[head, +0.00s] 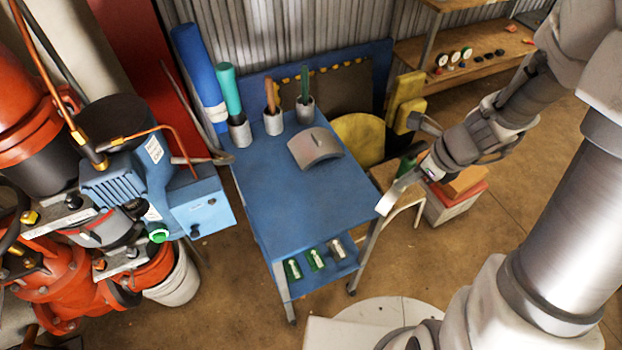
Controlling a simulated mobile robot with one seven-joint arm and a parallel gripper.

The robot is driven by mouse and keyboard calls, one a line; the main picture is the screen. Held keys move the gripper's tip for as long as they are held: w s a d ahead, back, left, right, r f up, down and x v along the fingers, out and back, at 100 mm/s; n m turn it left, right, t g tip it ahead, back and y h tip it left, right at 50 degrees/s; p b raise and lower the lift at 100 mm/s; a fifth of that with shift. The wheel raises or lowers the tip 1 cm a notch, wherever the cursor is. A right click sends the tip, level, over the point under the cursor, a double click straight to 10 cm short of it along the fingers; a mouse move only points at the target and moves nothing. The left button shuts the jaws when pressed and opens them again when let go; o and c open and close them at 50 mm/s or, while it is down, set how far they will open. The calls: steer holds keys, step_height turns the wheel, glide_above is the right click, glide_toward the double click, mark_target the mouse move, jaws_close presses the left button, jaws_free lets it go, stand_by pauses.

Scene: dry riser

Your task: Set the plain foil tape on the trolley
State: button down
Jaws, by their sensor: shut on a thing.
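The trolley (262,205) is blue, with a flat top and a lower shelf, and stands in the middle of the head view. My gripper (412,161) is right of the trolley's top, apart from it. Its fingers are shut on a small dark green thing (405,166), mostly hidden by the gripper. I cannot tell whether this is the plain foil tape. Several small rolls lie on the lower shelf; two show green (315,260) and one at the right looks plain silver (337,248).
Cups with rolled or stick-like things (239,133) line the trolley's back edge. A grey curved piece (316,149) lies near them; the front of the top is clear. Red pipework (75,265) and a blue box (200,207) are left. A wooden shelf (470,55) stands back right.

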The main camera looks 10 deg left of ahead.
steer(key=w+a+f+b, duration=0.1)
steer(key=w+a+f, duration=0.1)
steer(key=a+f, duration=0.1)
steer(key=w+a+f+b, duration=0.1)
steer(key=a+f, duration=0.2)
steer(key=f, duration=0.1)
steer(key=w+a+f+b, duration=0.2)
steer(key=a+f, duration=0.2)
steer(key=shift+w, duration=0.3)
steer(key=c, duration=1)
jaws_free()
steer(key=shift+r, duration=0.1)
